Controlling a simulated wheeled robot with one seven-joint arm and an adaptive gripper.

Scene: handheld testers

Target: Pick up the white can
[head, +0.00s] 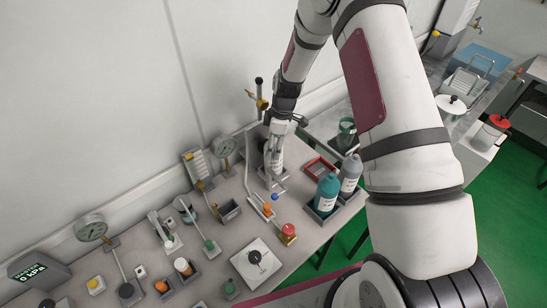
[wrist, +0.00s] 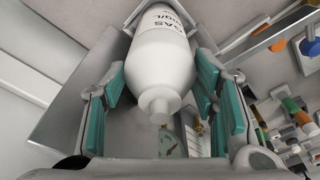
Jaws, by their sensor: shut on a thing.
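The white can (wrist: 160,60) is a white cylinder with a tapered shoulder, a short neck and dark lettering. In the wrist view it lies between the green-padded fingers of my gripper (wrist: 158,95), which is shut on it. In the head view my gripper (head: 274,158) is at the back of the bench near the wall, with its fingers around the can's upper part. The white can (head: 274,170) shows only partly there, upright at a grey stand. I cannot tell whether its base touches the stand.
A teal bottle (head: 326,190) and a grey bottle (head: 350,174) stand in dark trays to the right. A red-rimmed tray (head: 320,168) is close by. Gauges (head: 224,146) and handheld testers (head: 165,232) crowd the bench to the left. The wall is close behind.

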